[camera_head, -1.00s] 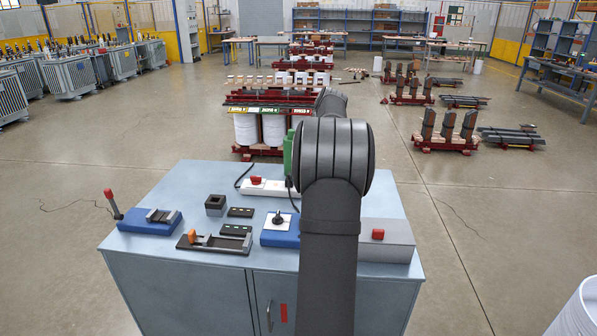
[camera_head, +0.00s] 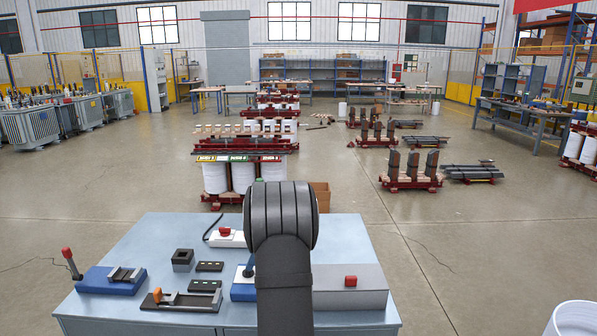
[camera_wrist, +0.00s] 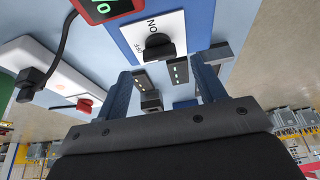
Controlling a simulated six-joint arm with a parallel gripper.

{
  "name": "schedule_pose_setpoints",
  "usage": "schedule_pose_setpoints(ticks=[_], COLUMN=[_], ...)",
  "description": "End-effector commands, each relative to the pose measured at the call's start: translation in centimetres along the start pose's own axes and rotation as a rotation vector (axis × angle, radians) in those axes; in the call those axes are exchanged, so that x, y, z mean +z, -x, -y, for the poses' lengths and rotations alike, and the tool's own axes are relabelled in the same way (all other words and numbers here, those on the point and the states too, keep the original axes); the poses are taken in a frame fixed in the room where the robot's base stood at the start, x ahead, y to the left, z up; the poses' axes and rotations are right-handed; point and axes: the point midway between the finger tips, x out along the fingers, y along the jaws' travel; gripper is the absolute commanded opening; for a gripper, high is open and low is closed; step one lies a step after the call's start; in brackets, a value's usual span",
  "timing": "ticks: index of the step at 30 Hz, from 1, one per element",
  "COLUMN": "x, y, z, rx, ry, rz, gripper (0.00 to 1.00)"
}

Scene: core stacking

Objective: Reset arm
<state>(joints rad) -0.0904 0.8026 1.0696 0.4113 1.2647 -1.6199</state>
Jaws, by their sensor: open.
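My gripper (camera_wrist: 161,68) shows in the wrist view, its two blue-grey fingers apart with nothing held between them. Beyond the fingers is the blue switch box (camera_wrist: 203,20) with a black rotary knob (camera_wrist: 158,46) on a white ON/OFF plate; I see no contact with it. In the head view my dark arm stands in front of the cabinet and hides my gripper and part of the blue box (camera_head: 242,290).
The blue-grey cabinet top (camera_head: 130,240) carries a white strip with a red switch (camera_head: 226,233), a grey box with a red button (camera_head: 350,282), a blue clamp with a red-tipped lever (camera_head: 70,262), a black tray (camera_head: 178,302), a black block (camera_head: 182,260) and small dark modules (camera_head: 209,266).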

Motion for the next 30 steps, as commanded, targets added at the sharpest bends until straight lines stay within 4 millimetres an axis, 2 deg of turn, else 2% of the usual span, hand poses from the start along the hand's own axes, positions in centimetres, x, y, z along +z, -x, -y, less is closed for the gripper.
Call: schedule_pose_setpoints(ticks=[3, 6, 13, 23, 26, 30], x=[0.0, -0.1, 0.0, 0.0, -0.1, 0.0], y=[-1.9, -2.9, -3.7, -3.5, -2.7, -0.5], z=[0.1, 0.0, 0.0, 0.0, 0.0, -0.1], rx=[-0.003, -0.001, 0.001, 0.001, 0.002, 0.004], ry=[0.000, 0.000, 0.000, 0.000, 0.001, 0.001], rz=[0.000, -0.001, -0.001, -0.001, -0.001, 0.000], gripper=[0.64, 0.64, 0.64, 0.64, 0.64, 0.64])
